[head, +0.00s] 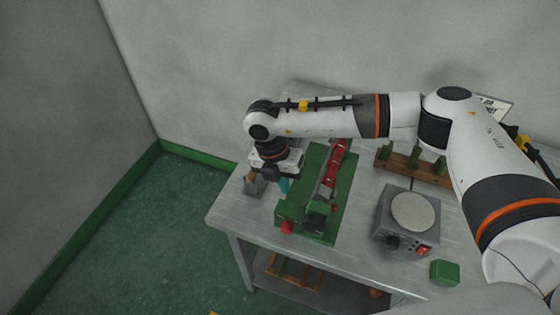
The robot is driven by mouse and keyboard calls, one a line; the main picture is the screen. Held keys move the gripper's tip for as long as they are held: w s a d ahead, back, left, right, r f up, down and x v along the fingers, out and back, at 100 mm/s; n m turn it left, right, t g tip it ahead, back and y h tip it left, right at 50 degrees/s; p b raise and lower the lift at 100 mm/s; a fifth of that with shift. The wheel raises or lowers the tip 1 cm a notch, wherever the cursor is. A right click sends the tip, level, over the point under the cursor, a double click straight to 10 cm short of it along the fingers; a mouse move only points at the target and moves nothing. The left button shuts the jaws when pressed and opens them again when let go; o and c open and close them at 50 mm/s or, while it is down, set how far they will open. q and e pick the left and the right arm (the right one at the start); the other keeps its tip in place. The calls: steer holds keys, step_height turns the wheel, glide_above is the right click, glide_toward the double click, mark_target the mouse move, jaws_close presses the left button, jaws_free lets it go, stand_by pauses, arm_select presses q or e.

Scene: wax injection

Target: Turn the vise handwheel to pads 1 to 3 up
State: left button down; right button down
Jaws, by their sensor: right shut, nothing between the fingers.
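The green vise-like fixture (302,212) stands on the table with a red and grey upper part (335,165) running along it. A red knob (287,227) shows at its front. I cannot tell for sure which part is the handwheel, and no numbered pads can be read. My right gripper (283,182) points down just left of the fixture, its fingers shut and empty. A small teal piece shows under the gripper body; contact with the fixture cannot be made out. My right arm crosses above the table and hides part of the back. My left gripper is not in view.
The grey table (232,213) also holds a grey box with a round plate (413,211), a green block (444,272), and a wooden rack (428,175) with green posts. Walls stand behind and left.

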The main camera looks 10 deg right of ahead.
steer(key=s+d+p, duration=0.1)
steer(key=s+d+f+p, duration=0.1)
steer(key=shift+d+f, duration=0.15)
steer(key=shift+d, duration=0.2)
steer(key=shift+s+d+f, duration=0.2)
steer(key=shift+d+f, duration=0.05)
steer(key=shift+d, duration=0.05)
steer(key=shift+w, duration=0.1)
steer(key=shift+a+f, duration=0.1)
